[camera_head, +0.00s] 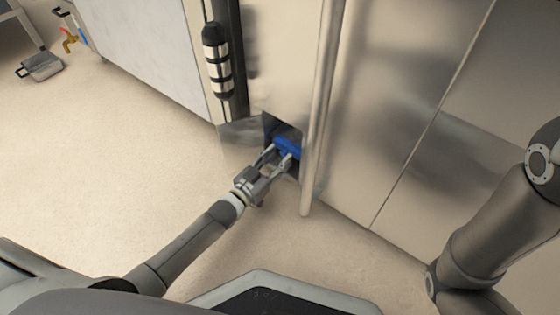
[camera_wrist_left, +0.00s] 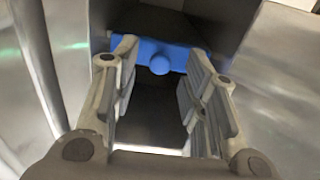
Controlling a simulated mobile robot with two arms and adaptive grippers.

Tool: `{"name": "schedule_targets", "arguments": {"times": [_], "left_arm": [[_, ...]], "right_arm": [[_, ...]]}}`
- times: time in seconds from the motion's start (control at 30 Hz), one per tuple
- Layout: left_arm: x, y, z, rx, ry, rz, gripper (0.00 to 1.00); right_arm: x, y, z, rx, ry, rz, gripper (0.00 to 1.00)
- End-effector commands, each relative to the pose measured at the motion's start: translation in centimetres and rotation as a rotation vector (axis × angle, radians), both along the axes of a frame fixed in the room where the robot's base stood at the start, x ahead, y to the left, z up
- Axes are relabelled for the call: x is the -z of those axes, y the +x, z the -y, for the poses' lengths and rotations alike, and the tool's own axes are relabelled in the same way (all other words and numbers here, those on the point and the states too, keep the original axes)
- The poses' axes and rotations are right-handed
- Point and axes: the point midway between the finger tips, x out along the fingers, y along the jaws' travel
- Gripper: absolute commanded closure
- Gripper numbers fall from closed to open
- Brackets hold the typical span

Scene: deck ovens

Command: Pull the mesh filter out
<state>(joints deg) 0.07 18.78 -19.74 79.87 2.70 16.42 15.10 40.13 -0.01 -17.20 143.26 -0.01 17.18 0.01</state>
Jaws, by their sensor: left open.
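The mesh filter shows as a blue front piece (camera_head: 287,147) inside a dark square opening low in the steel oven's front. In the left wrist view its blue bar with a round knob (camera_wrist_left: 160,65) lies across the opening. No mesh is visible. My left gripper (camera_head: 276,158) is open at the opening. In the left wrist view its fingers (camera_wrist_left: 158,80) stand apart, with the blue knob between and just beyond their tips. I cannot tell whether the fingers touch the blue bar. My right gripper is not in view; only part of my right arm shows at the right.
A long vertical steel handle (camera_head: 322,110) stands just right of the opening. A black and silver cylinder (camera_head: 217,62) is mounted at the upper left. Smooth steel panels (camera_head: 400,90) fill the right. A metal pan (camera_head: 42,67) lies on the floor far left. The beige floor (camera_head: 110,150) at left is clear.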

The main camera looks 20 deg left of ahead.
Motion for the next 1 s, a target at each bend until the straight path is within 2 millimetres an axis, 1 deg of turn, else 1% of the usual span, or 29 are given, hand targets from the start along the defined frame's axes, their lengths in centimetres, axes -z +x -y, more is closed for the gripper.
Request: {"name": "schedule_targets", "arguments": {"times": [0.03, 0.2, 0.5, 0.53, 0.83, 1.0], "left_arm": [[0.23, 0.51, 0.18, 0.000, 0.000, 0.002, 0.60], [0.07, 1.34, 0.50, 0.000, 0.001, 0.000, 0.60], [-0.05, 1.47, 0.57, 0.000, 0.000, -0.001, 0.60], [-0.05, 1.47, 0.57, 0.000, 0.000, -0.001, 0.61], [-0.03, 1.46, 0.55, 0.000, 0.000, -0.001, 1.00], [-0.03, 1.45, 0.56, 0.000, 0.000, -0.001, 1.00]], "right_arm": [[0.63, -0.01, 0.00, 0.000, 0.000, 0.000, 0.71], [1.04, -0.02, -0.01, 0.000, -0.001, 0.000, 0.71], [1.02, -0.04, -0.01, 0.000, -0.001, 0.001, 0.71], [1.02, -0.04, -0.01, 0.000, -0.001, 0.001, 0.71], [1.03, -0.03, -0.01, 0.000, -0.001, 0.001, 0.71], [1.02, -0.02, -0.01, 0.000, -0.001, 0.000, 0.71]]}}
